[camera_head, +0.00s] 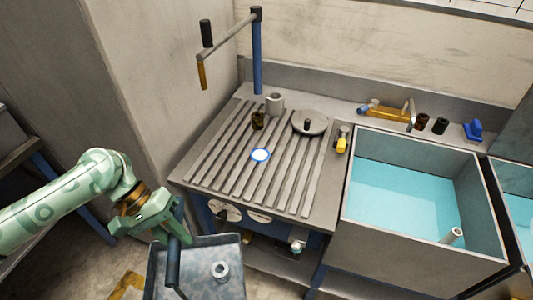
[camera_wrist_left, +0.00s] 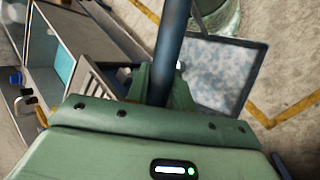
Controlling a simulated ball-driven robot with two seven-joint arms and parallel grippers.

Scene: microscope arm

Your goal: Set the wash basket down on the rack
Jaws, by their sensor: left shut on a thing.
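The wash basket (camera_head: 193,268) is a shallow grey, square-rimmed tray in front of the bench, below the level of its top. A small pale ring shows inside it. My left gripper (camera_head: 174,222) is shut on its dark blue handle bar, which also runs between the fingers in the left wrist view (camera_wrist_left: 171,50). The basket's grey floor (camera_wrist_left: 222,78) shows there beyond the fingers. The slatted rack (camera_head: 225,160) lies on the bench top, behind and to the right of the basket. My right gripper is not in view.
A blue post with a crank arm (camera_head: 257,55) rises behind. A water-filled sink (camera_head: 410,190) is at right. The rack's front left is clear.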

